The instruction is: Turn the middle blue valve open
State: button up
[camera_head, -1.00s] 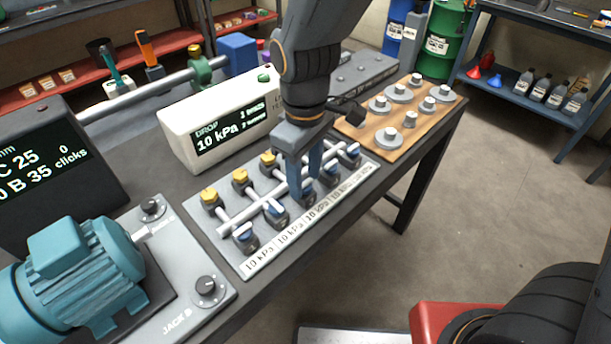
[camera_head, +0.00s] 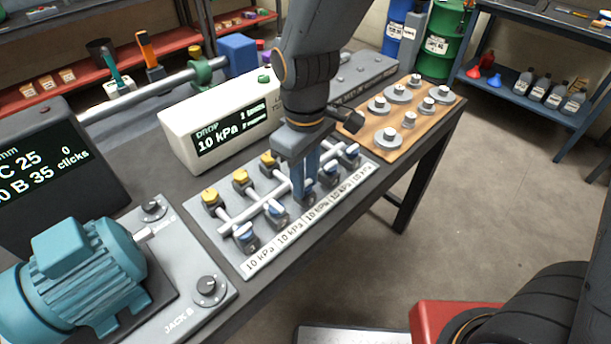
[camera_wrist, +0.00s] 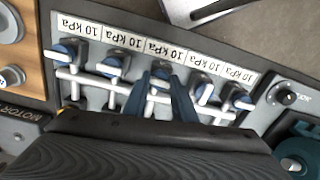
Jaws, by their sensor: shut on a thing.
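A row of several blue valves runs along the front of a grey manifold plate (camera_head: 222,255), each behind a white kPa label. The middle blue valve (camera_wrist: 160,74) sits between the fingers of my gripper (camera_wrist: 161,95) in the wrist view. In the head view my gripper (camera_head: 305,186) points down at that valve and its fingers hide most of it. The fingers are shut on its handle. The handle's exact angle is hard to make out.
Yellow valves (camera_head: 241,178) line the back of the plate. A white display box (camera_head: 220,128) behind reads "DROP 10 kPa". A teal motor (camera_head: 78,268) stands at left. A wooden board (camera_head: 372,138) with grey knobs lies at right. Open floor is at the right front.

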jog(key=m+p, duration=0.3)
jog(key=shift+r+m, duration=0.15)
jog(key=shift+m, duration=0.25)
jog(key=m+p, duration=0.3)
jog(key=m, duration=0.1)
jog(key=shift+m, duration=0.3)
jog(key=m+p, duration=0.3)
jog(key=m, duration=0.1)
jog(key=shift+m+p, duration=1)
jog(key=shift+m, duration=1.4)
jog(key=shift+w, duration=0.1)
jog(key=o, duration=1)
jog(key=shift+o, duration=0.2)
